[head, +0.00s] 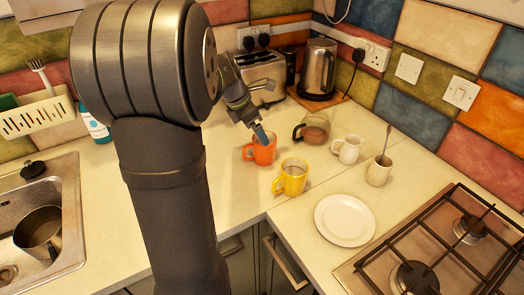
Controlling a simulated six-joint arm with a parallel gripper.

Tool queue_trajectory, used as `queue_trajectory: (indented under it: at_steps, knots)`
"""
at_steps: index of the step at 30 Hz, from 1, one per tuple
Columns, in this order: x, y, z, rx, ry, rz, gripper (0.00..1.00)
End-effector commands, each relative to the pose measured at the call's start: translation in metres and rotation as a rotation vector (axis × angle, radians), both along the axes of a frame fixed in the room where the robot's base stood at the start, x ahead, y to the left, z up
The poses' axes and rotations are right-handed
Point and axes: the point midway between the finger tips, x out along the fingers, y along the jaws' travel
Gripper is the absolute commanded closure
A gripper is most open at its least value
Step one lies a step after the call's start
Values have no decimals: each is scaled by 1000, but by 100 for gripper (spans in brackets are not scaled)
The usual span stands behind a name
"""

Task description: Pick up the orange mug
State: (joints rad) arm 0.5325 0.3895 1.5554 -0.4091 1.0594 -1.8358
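The orange mug (264,155) stands upright on the worktop, left of and behind the yellow mug (292,178). Its handle points left. My gripper (261,137) reaches down from the upper left, its tip at the mug's rim. The tip overlaps the mug's opening in this view. I cannot tell whether it touches the mug or goes inside it. The fingers are too small to tell open from shut.
A glass jug (314,131), white mug (348,150) and cream mug with a spoon (378,174) stand to the right. A white plate (345,220) lies in front, near the gas hob (440,250). A toaster (262,72) and kettle (318,70) stand behind.

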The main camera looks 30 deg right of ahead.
Motion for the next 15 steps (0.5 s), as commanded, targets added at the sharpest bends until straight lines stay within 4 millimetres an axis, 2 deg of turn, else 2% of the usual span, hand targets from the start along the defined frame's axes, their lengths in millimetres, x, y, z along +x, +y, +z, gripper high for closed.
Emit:
queue_trajectory:
  at_steps: [3,11,15]
  knots:
    - [-1,-8,-19,2,2,-2,7]
    - [-1,-14,-33,1,0,-2,7]
    - [1,-20,-47,2,1,-4,7]
